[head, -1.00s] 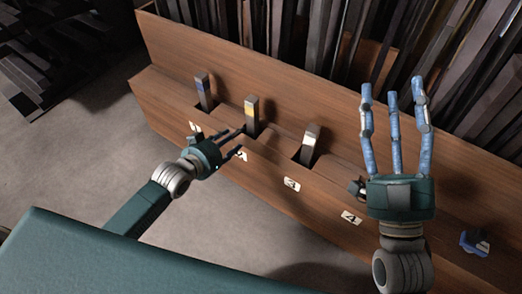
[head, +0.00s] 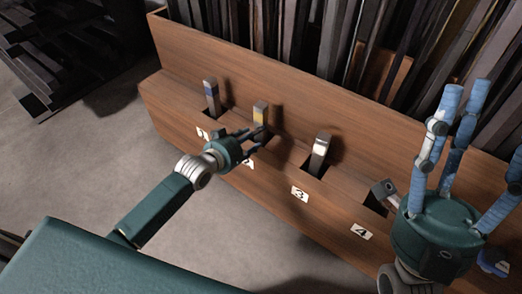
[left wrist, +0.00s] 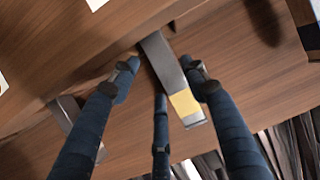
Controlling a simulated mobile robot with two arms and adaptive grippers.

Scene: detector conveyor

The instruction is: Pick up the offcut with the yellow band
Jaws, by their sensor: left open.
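The offcut with the yellow band (head: 260,113) stands in the slot at the second label of the wooden rack (head: 330,215). In the left wrist view the offcut (left wrist: 166,64) is a grey bar with its yellow band near the end. My left gripper (head: 262,138) is open at this offcut, its fingers hiding the lower part in the head view. In the left wrist view the bar lies between the outer fingers; I cannot tell whether they touch it. My right gripper (head: 476,133) is open and empty at the right, fingers pointing up.
A grey offcut (head: 382,191) leans in slot 4. Dark strips (head: 325,35) stand behind the rack. The floor (head: 90,165) at left is open.

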